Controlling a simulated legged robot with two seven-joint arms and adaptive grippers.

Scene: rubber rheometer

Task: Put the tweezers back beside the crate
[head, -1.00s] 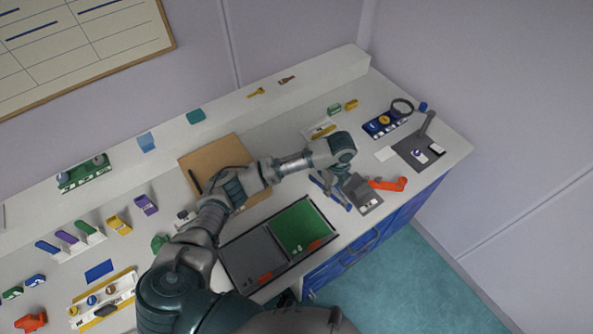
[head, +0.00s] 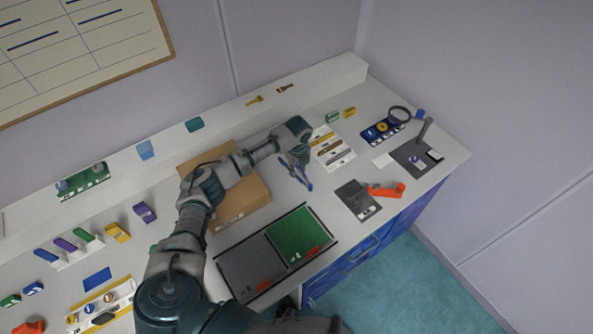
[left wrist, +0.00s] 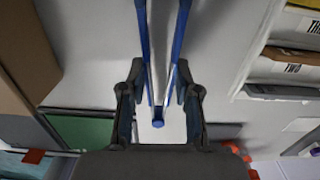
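The blue-edged tweezers (head: 297,173) hang from my left gripper (head: 290,160) in the head view, above the bench between the cardboard box and a white labelled rack. A two-part tray (head: 228,246), grey on the left and green on the right, sits at the bench front; I cannot tell whether this or the cardboard box (head: 250,198) is the crate. My right gripper is not in view.
The white labelled rack (head: 336,160) stands just right of my left gripper. A dark grey plate (head: 355,198) and an orange-red tool (head: 386,191) lie near the front edge. Several small coloured items stand at the left.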

